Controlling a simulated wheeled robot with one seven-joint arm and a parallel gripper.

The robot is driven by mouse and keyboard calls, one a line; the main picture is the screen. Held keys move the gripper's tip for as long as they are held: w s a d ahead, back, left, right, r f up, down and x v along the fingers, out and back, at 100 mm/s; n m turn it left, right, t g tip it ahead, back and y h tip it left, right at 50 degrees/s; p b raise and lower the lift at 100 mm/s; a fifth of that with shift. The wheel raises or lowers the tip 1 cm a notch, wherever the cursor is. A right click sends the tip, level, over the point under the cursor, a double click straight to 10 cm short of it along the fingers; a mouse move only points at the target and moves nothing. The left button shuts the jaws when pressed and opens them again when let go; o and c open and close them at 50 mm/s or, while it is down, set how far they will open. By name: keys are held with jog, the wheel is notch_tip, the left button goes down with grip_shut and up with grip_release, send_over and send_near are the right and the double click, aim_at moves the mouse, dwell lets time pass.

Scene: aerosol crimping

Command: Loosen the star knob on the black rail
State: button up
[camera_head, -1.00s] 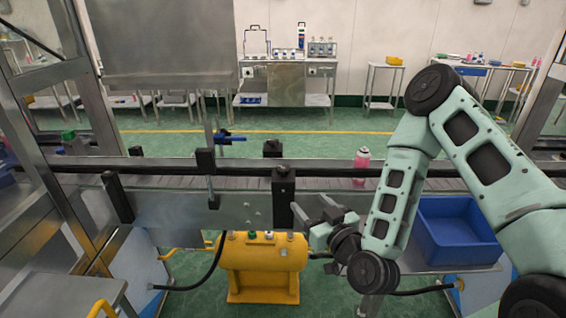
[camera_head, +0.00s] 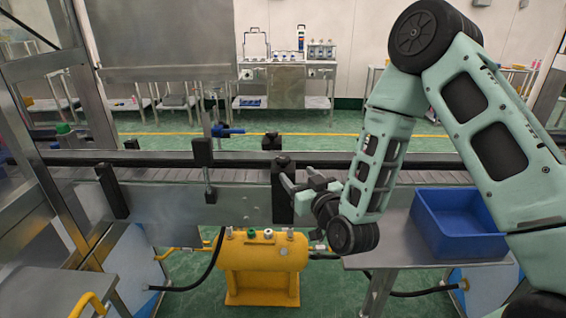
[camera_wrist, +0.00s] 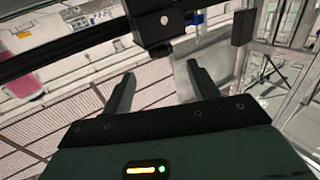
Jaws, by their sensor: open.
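The black rail (camera_head: 340,158) runs across the conveyor, and a black block (camera_head: 282,198) stands on its near side. A small dark cap, possibly the star knob (camera_head: 283,161), sits on top of the block; its star shape is too small to make out. My gripper (camera_head: 298,178) is open and empty, close to the right side of the block, with its fingers pointing left. Contact cannot be told.
A blue bin (camera_head: 455,225) stands on a metal table at right. A yellow tank (camera_head: 263,262) is below the conveyor (camera_head: 235,176). Other black posts (camera_head: 112,190) stand left along the rail. A pink can (camera_wrist: 22,90) shows in the wrist view.

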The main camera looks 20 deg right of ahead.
aim_at(286, 163)
jog(key=w+p, duration=0.1)
jog(key=w, duration=0.2)
jog(key=w+a+p, duration=0.1)
jog(key=w, duration=0.5)
jog(key=shift+w+a+p, duration=0.25)
jog(key=shift+w+p, duration=0.15)
jog(key=c, duration=1)
